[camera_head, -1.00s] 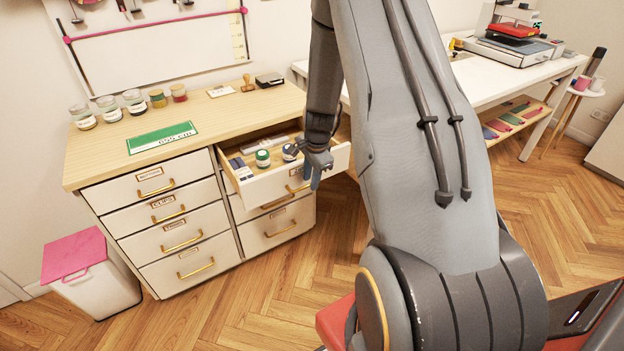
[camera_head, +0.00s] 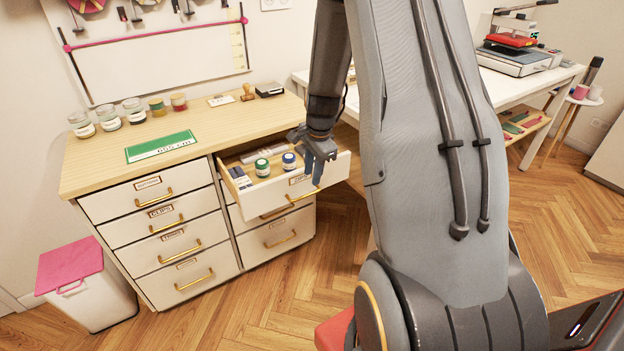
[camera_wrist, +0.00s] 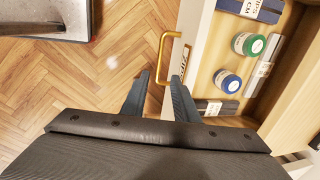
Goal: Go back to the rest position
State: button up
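My gripper (camera_head: 318,162) hangs at the right end of the pulled-out top right drawer (camera_head: 285,195), by its front. In the wrist view my gripper (camera_wrist: 160,78) is open, with two separated fingers and nothing held. The lower end of the drawer's brass handle (camera_wrist: 164,55) shows between the fingertips; I cannot tell whether they touch it. Inside the drawer stand a green-lidded jar (camera_head: 262,168) and a blue-lidded jar (camera_head: 289,161). Both also show in the wrist view, green (camera_wrist: 249,45) and blue (camera_wrist: 228,82).
The wooden-topped cabinet (camera_head: 90,170) carries several jars, a green card (camera_head: 161,146), a stamp and a black box. A pink-lidded bin (camera_head: 85,285) stands left. A white table (camera_head: 505,95) with a press (camera_head: 520,58) is at the back right. The parquet floor (camera_head: 270,310) in front is clear.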

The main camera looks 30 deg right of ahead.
jog(key=shift+r, duration=0.15)
dwell(0.4)
jog(key=s+a+r+n, duration=0.5)
jog(key=s+a+n, duration=0.4)
jog(key=s, duration=0.1)
jog(key=s+a+r+n+g, duration=0.1)
jog(key=s+a+r+n, duration=0.5)
jog(key=s+a+n, duration=0.2)
jog(key=s+a, duration=0.2)
jog(key=s, duration=0.1)
jog(key=shift+n, duration=0.4)
